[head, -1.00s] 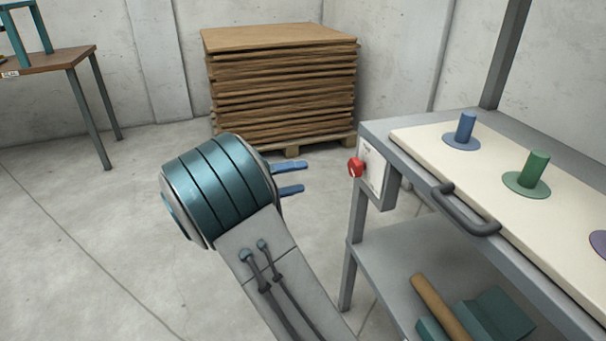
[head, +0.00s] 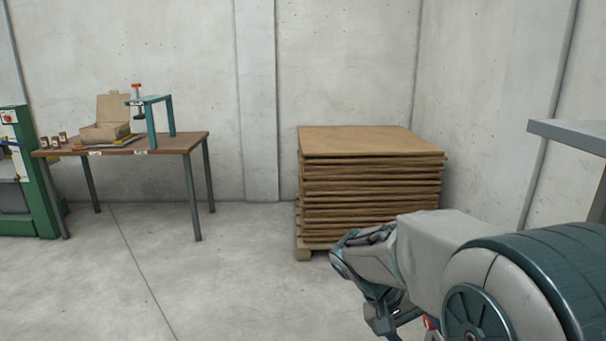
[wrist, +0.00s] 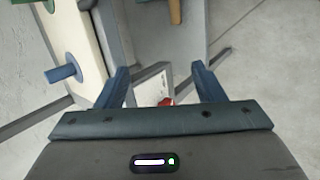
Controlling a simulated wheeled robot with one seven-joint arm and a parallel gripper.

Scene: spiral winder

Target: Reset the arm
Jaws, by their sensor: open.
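My gripper (wrist: 161,88) shows in the wrist view with its two blue fingers spread apart and nothing between them. Beyond the fingers are the edge of the cream-topped bench (wrist: 86,48), a blue peg on a disc (wrist: 62,73) and part of a red button (wrist: 166,101) on a pale box. In the head view my arm fills the lower right, folded and close to the camera. The fingers are not clear in the head view.
A stack of brown boards (head: 368,190) stands on a pallet behind my arm. A wooden table (head: 165,144) with a box and a teal frame stands at the left, beside a green machine (head: 38,185). A grey shelf edge (head: 570,135) juts in at right. The floor at left is clear.

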